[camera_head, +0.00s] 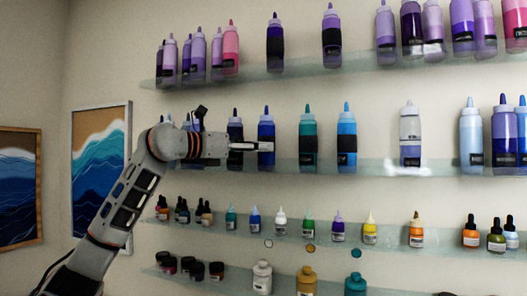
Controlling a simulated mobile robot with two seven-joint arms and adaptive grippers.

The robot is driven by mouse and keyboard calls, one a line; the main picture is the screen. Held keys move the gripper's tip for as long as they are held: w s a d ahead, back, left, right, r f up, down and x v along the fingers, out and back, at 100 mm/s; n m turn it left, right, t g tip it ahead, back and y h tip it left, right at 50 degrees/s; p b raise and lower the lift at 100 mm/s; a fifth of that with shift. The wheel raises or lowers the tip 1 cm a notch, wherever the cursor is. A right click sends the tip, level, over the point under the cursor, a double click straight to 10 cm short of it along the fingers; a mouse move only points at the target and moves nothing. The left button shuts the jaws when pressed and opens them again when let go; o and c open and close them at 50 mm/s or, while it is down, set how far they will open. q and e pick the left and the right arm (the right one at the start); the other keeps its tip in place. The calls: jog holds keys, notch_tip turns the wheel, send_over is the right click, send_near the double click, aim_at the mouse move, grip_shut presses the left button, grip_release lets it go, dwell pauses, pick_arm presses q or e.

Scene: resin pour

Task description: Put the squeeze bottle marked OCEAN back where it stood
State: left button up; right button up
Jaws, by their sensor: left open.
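Squeeze bottles stand on the middle glass shelf (375,165); their labels are too small to read, so I cannot tell which is OCEAN. A dark navy bottle (235,127) and a dark blue bottle (266,129) stand at my left gripper (262,146). The gripper is open and points right, overlapping the lower parts of these two bottles; I cannot tell whether it touches either. To the right stand a teal bottle (307,127), a bright blue bottle (346,127) and a pale lavender bottle (410,128). My right gripper is out of view.
Purple and pink bottles, including a dark purple one (275,48), fill the top shelf (300,68). Small dropper bottles (280,222) and jars (197,270) stand on lower shelves. Bare shelf shows between the bright blue and lavender bottles. Framed wave pictures (100,160) hang at left.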

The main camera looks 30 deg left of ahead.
pick_arm(q)
jog(key=b+v, duration=0.2)
jog(key=v, duration=0.7)
jog(key=shift+s, duration=0.25)
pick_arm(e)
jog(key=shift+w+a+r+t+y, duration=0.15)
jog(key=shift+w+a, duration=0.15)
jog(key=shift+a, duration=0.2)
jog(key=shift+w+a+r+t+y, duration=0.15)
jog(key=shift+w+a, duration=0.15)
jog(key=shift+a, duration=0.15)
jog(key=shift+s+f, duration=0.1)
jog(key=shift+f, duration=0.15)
